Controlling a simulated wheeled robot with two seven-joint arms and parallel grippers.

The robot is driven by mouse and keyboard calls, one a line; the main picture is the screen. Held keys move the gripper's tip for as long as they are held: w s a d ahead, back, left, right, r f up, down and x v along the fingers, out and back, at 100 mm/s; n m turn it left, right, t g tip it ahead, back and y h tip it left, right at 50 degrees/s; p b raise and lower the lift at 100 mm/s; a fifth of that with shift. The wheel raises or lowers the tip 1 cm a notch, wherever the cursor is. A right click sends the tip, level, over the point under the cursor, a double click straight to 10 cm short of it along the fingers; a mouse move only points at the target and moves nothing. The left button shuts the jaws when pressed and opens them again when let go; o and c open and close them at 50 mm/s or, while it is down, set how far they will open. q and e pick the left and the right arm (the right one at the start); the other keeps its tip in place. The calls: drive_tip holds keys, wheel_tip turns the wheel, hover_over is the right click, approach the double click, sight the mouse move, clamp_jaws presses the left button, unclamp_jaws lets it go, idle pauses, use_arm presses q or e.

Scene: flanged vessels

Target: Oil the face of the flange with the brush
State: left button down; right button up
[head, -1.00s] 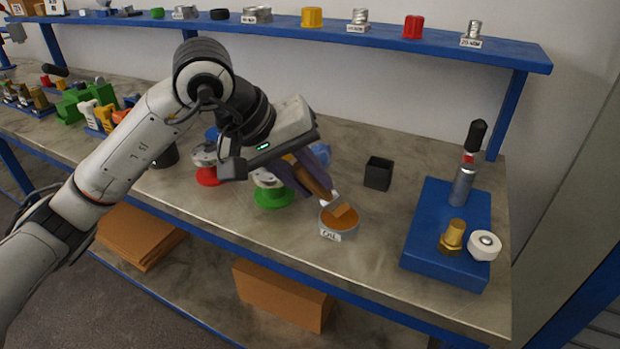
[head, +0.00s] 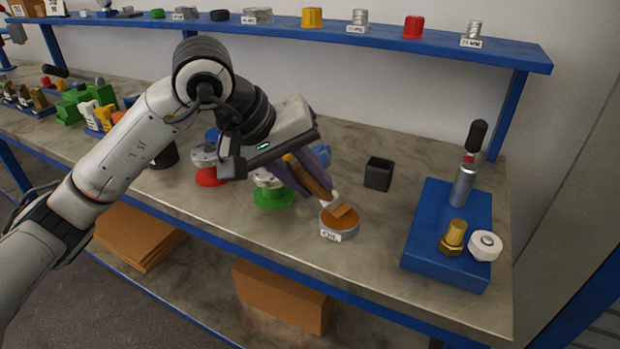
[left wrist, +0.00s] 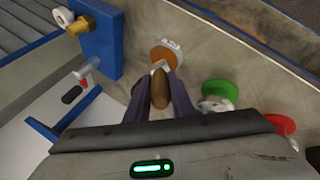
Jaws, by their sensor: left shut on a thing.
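My left gripper (head: 312,172) is shut on the brush (head: 318,188), which has a brown handle. The brush points down to the right, and its bristle end is at the oil tin (head: 338,228); I cannot tell how deep it dips. The left wrist view shows the brush handle (left wrist: 159,90) between the fingers and the tin (left wrist: 166,56) beyond it. A metal flange on a green base (head: 273,197) stands just left of the gripper, partly hidden. Another metal flange on a red base (head: 209,177) stands farther left. My right gripper is not in view.
A small black open box (head: 378,173) stands right of the brush. A blue board (head: 445,265) with metal and white fittings lies at the bench's right end. A blue shelf (head: 400,43) with fittings runs behind. Bare bench lies between tin and board.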

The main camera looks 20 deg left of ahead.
use_arm(q)
drive_tip(key=shift+s+f, duration=0.1)
drive_tip(key=shift+f, duration=0.1)
drive_tip(key=shift+r+p, duration=2.3)
drive_tip(key=shift+r, duration=1.35)
